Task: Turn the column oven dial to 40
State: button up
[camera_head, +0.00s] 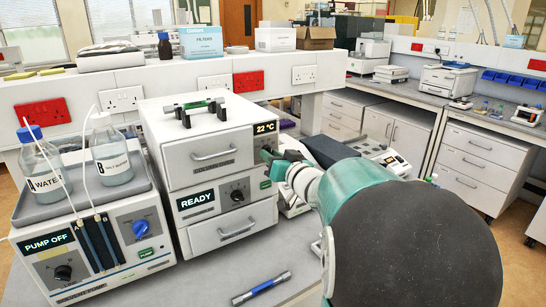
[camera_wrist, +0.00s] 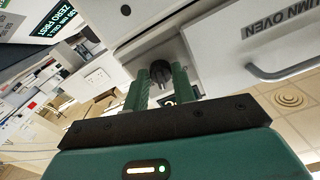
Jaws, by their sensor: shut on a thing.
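The column oven (camera_head: 205,150) is the upper pale unit of the stack in the head view, with a handled door and a display (camera_head: 265,128) reading 22 °C. My gripper (camera_head: 274,160) is at the right side of its front panel and hides the dial there. In the wrist view, the black ribbed oven dial (camera_wrist: 161,72) sits between the two green fingers of my gripper (camera_wrist: 160,86), which are shut on it. The label ending "UMN OVEN" shows beside it. The dial's pointer and scale cannot be read.
Below the oven is a unit with a READY display (camera_head: 197,199) and its own black knob (camera_head: 237,194). A pump (camera_head: 90,255) reading PUMP OFF carries two bottles at the left.

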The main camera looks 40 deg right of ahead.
jog(key=shift+m, duration=0.5)
jog(key=o, duration=1)
jog(key=shift+s, duration=0.1)
jog(key=s, duration=1.3)
jog(key=shift+s+a, duration=0.3)
jog(key=shift+a, duration=0.1)
